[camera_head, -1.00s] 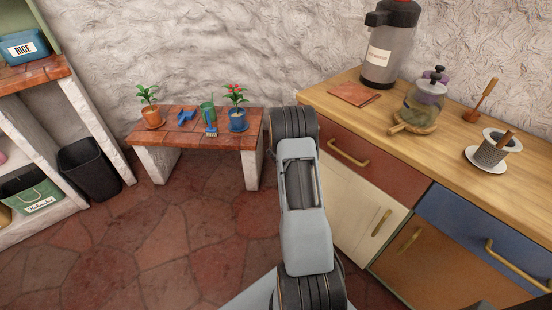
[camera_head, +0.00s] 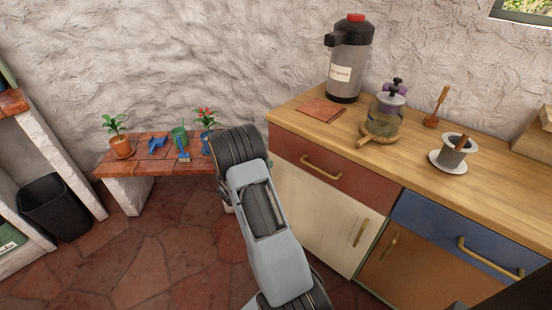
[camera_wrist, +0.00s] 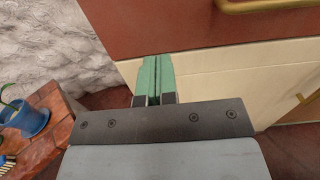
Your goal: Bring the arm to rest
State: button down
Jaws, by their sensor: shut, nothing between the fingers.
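My gripper shows in the wrist view (camera_wrist: 154,78), its two green fingers together with nothing between them. It points toward the cream cabinet door (camera_wrist: 215,75) and the red drawer front above it; whether it touches them I cannot tell. In the head view my arm rises from the bottom centre, between the low tiled bench and the counter. Its upper end covers the right end of the bench.
The wooden counter (camera_head: 300,115) at right holds a flask (camera_head: 350,60), a glass press (camera_head: 385,115) on a board, and a cup on a saucer (camera_head: 437,163). The low bench (camera_head: 125,165) holds potted plants and small tools. A black bin (camera_head: 57,207) stands left. Open floor lies front left.

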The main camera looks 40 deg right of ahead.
jog(key=s+a+f+m+g+y, duration=0.3)
jog(key=s+a+f+m+g, duration=0.1)
jog(key=s, duration=0.2)
jog(key=s+a+r+m+g+y+p, duration=0.2)
jog(key=s+a+r+m+y+p, duration=0.2)
jog(key=s+a+r+m+y, duration=0.4)
jog(key=s+a+r+m+t+y+p, duration=0.1)
jog(key=a+r+m+t+y+p, duration=0.2)
jog(key=a+r+p, duration=0.3)
jog(key=s+a+r+m+t+y+p, duration=0.1)
jog(key=a+r+m+t+y+p, duration=0.2)
jog(key=a+r, duration=1)
notch_tip(320, 180, up, 6)
jog(key=t+y+p, duration=0.1)
jog(key=t+p, duration=0.1)
jog(key=shift+s+m+p, duration=0.2)
jog(key=shift+m+p, duration=0.1)
jog(key=shift+p, duration=0.05)
